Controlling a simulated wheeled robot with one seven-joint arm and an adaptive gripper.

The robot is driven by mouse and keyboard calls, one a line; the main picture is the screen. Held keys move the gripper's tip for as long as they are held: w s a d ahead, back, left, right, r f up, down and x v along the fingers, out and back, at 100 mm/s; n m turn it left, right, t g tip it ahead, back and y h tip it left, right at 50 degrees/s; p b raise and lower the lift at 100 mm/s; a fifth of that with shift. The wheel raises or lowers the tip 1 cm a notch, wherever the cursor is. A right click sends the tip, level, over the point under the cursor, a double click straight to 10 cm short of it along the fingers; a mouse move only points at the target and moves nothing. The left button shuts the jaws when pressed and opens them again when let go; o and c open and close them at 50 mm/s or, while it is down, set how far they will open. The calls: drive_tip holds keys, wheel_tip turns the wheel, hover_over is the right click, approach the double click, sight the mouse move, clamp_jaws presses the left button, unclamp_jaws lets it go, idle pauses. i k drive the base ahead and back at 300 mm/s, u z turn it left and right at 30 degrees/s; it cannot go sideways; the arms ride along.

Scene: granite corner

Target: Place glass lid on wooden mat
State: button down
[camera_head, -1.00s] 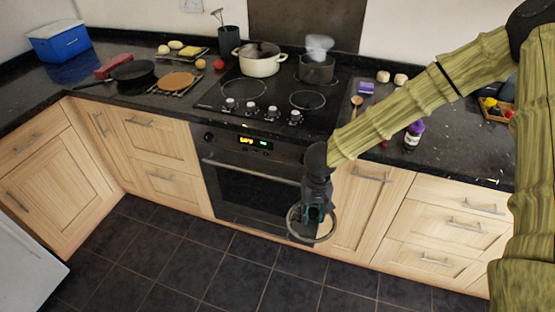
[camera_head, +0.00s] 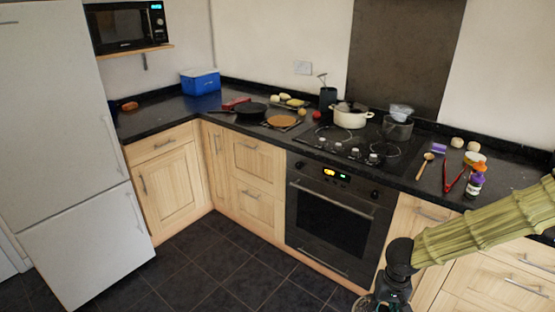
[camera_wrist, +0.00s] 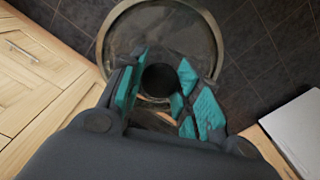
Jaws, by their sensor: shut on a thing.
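The glass lid (camera_wrist: 214,40) is a clear round disc with a metal rim. My gripper (camera_wrist: 160,84) is shut on its dark round knob, and the lid hangs above the dark floor tiles. In the head view my gripper (camera_head: 388,300) is at the bottom edge, in front of the cabinets, with a bit of the lid's rim (camera_head: 362,304) showing and the rest cut off. A flat round tan piece (camera_head: 282,120), apparently the wooden mat, lies on the black counter left of the hob, far from my gripper. Nothing visible rests on it.
A dark frying pan (camera_head: 250,109) lies left of the mat, with a blue cooler box (camera_head: 200,81) beyond. A white pot (camera_head: 350,117) and a grey pot (camera_head: 397,129) stand on the hob. A fridge (camera_head: 62,110) is at left. Floor (camera_head: 215,255) before the oven is clear.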

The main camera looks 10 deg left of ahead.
sight(282, 120)
drive_tip(key=u, duration=1.5)
drive_tip(key=i, duration=2.1)
drive_tip(key=z, duration=1.15)
drive_tip(key=i, duration=0.45)
drive_tip(key=z, duration=0.6)
